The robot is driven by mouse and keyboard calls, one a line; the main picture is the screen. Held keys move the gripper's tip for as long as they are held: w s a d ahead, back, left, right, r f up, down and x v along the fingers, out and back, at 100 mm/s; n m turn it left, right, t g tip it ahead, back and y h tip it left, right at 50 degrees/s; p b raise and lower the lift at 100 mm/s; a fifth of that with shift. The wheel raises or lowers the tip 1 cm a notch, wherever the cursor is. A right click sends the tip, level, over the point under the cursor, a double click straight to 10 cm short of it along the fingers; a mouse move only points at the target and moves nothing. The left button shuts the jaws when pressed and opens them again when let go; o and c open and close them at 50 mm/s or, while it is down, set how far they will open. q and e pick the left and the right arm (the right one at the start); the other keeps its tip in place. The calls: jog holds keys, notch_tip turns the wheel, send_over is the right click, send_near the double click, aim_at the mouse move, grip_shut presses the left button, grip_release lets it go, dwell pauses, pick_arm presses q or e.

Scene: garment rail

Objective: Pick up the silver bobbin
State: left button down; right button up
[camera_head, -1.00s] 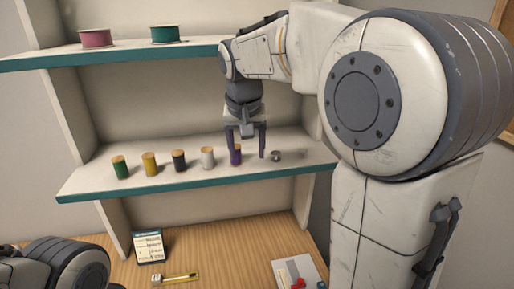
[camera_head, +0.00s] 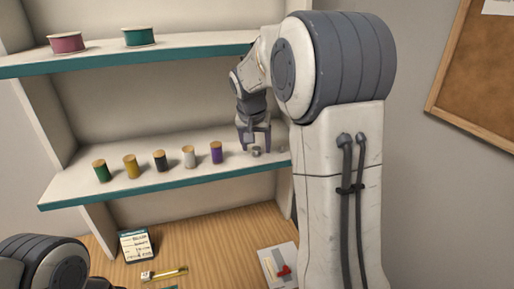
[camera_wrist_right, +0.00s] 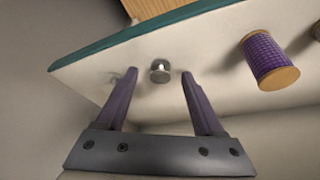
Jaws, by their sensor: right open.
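The silver bobbin (camera_head: 256,152) is a small metal spool on the middle shelf, right of the purple spool. In the right wrist view the bobbin (camera_wrist_right: 160,71) sits between and just beyond the two fingertips, untouched. My right gripper (camera_head: 255,145) is open above and around it, and its open fingers (camera_wrist_right: 159,75) show on both sides of the bobbin in the wrist view. My left arm (camera_head: 45,262) shows only in part at the lower left, and its gripper is out of the picture.
The purple spool (camera_head: 216,153) stands left of the bobbin, and also shows in the wrist view (camera_wrist_right: 268,60). White (camera_head: 189,157), black (camera_head: 160,161), yellow (camera_head: 132,167) and green (camera_head: 101,171) spools follow leftward. The shelf's teal edge (camera_head: 150,192) is in front. The upper shelf (camera_head: 200,47) is above.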

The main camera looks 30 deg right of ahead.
jog(key=shift+w+d+f, duration=0.1)
jog(key=shift+w+f, duration=0.05)
jog(key=shift+f, duration=0.3)
grip_shut()
jog(key=shift+r, duration=0.15)
